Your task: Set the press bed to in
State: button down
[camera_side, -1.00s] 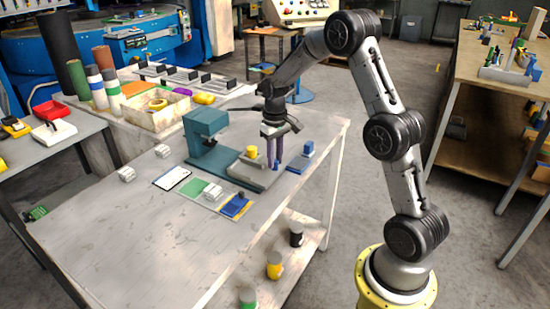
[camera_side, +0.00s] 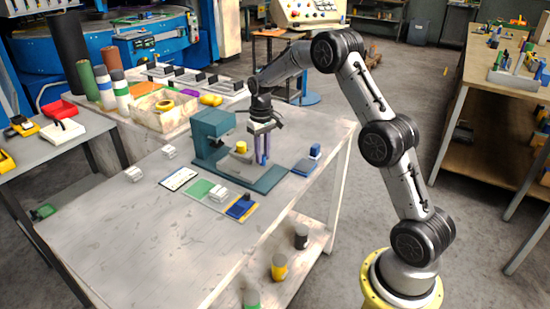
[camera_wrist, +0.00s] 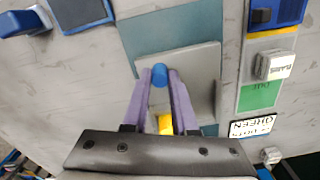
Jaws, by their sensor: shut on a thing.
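The teal press (camera_side: 212,140) stands on the grey workbench. Its grey bed (camera_side: 236,163) lies on the teal base (camera_side: 268,183), close to the press head, and carries a yellow cylinder (camera_side: 241,147). In the wrist view the bed (camera_wrist: 205,85) has a blue peg (camera_wrist: 159,74) standing on it, with the yellow cylinder (camera_wrist: 165,123) behind it, partly hidden by my gripper. My gripper (camera_side: 263,162) points down over the bed. Its purple fingers (camera_wrist: 159,78) are shut on the blue peg, one on each side. Bare teal base (camera_wrist: 175,30) shows beyond the bed's outer end.
A blue block (camera_side: 315,152) stands on a blue pad to the right. In front of the press lie a green card with a white block (camera_side: 218,193), a blue block (camera_side: 239,207) and a white card (camera_side: 179,179). Loose white blocks (camera_side: 133,174) lie left. The front bench is clear.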

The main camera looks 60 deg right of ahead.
aim_at(247, 154)
jog(key=w, duration=0.6)
jog(key=shift+r, duration=0.1)
jog(key=c, duration=0.7)
grip_release()
jog(key=shift+s, duration=0.1)
notch_tip(247, 154, up, 14)
